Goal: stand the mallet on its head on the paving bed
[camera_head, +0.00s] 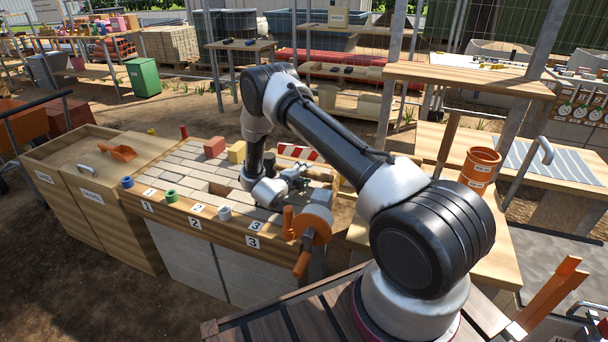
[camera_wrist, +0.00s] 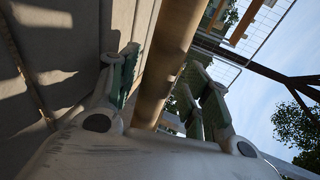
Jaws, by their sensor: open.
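The paving bed (camera_head: 182,168) is a wood-edged bench top laid with grey blocks, with a gap in its middle. My gripper (camera_head: 299,173) is low over the bed's right part, lying sideways. In the wrist view my gripper (camera_wrist: 165,66) is open, one finger on each side of a brown round bar, which looks like the mallet's handle (camera_wrist: 176,38). I cannot tell whether either finger touches it. The mallet's head does not show in the wrist view. In the head view I cannot make out the mallet clearly beside my gripper.
A red block (camera_head: 214,147) and a yellow block (camera_head: 237,152) stand at the bed's back. Blue, green and grey rings (camera_head: 170,196) sit along the numbered front edge. An orange reel (camera_head: 311,226) is at the front right corner. A striped barrier (camera_head: 297,152) is behind my gripper.

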